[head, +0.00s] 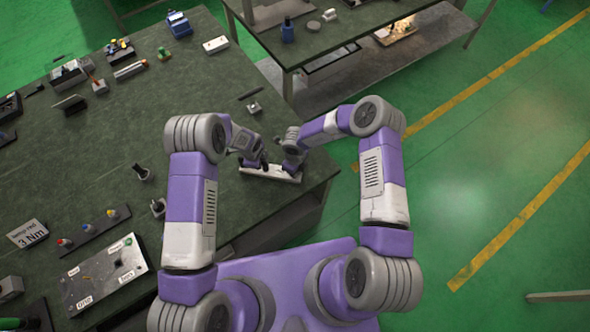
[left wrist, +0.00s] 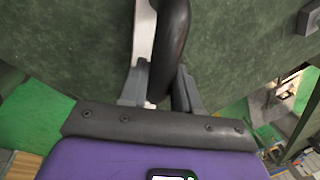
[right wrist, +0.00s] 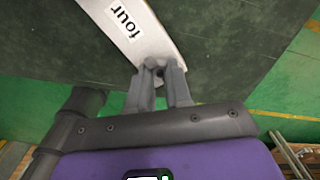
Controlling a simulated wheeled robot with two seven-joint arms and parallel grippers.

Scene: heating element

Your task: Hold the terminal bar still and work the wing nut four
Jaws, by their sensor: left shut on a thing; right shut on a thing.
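The pale terminal bar (head: 270,174) lies on the dark bench near its right corner. In the left wrist view, my left gripper (left wrist: 159,80) is shut around a dark rounded piece (left wrist: 171,45) with a pale strip (left wrist: 144,35) beside it, which looks like the bar's end. In the right wrist view, the bar (right wrist: 150,38) carries a label "four" (right wrist: 125,18). My right gripper (right wrist: 160,72) is shut on a small grey wing nut (right wrist: 151,64) by that label; the fingers hide much of it. Both grippers are close together at the bar in the head view.
A panel with labels (head: 103,277) and a "3 Nm" card (head: 27,234) lie at the left front. A second bench (head: 300,45) is behind. The bench middle is mostly clear.

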